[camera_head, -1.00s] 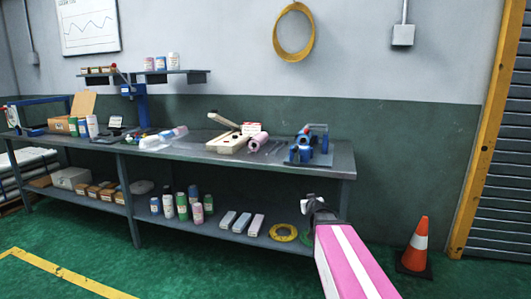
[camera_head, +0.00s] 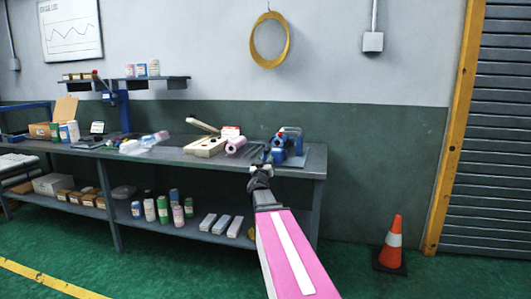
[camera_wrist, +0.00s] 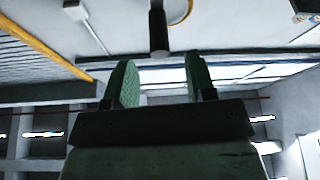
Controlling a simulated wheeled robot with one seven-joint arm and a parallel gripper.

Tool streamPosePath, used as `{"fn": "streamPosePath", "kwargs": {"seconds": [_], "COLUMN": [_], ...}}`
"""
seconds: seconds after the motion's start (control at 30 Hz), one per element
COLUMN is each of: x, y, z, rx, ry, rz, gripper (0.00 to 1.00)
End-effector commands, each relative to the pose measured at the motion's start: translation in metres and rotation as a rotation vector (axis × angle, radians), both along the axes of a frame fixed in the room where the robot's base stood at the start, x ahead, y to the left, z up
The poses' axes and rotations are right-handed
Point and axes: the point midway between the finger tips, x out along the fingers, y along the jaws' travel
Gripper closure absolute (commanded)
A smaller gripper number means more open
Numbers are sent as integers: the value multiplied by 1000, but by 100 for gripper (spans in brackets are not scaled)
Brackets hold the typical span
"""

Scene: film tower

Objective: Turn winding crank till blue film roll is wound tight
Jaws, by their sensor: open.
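A blue device (camera_head: 288,147) stands at the right end of the workbench in the head view. Its crank and film roll cannot be told apart at this size. My gripper (camera_head: 262,168) is at the bench's front edge, just in front of and left of the blue device in the picture, partly covering that area. In the wrist view my gripper (camera_wrist: 158,82) is open, with two green pads apart and nothing between them. A dark cylindrical rod (camera_wrist: 158,30) hangs beyond the gap; I cannot tell whether it is the crank handle.
The workbench (camera_head: 312,165) holds a cream tool (camera_head: 206,147), a pink roll (camera_head: 236,144) and bottles further left. Bottles and boxes stand on its lower shelf. An orange cone (camera_head: 391,243) stands on the floor at right. The floor between cone and bench is clear.

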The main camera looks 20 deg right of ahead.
Motion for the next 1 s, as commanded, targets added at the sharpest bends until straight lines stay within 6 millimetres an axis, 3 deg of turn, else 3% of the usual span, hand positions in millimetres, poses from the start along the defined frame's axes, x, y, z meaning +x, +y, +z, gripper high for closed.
{"fn": "streamPosePath", "kwargs": {"seconds": [0.2,0.4,0.77,0.9,0.93,1.0], "x": [36,57,61,61,61,61], "y": [-20,-32,-34,-34,-34,-34], "z": [15,25,28,28,28,28], "rx": [0,0,0,0,0,0], "ry": [0,0,2,1,1,1], "rz": [0,1,2,1,1,1], "gripper": [49,49,49,95,100,100]}}
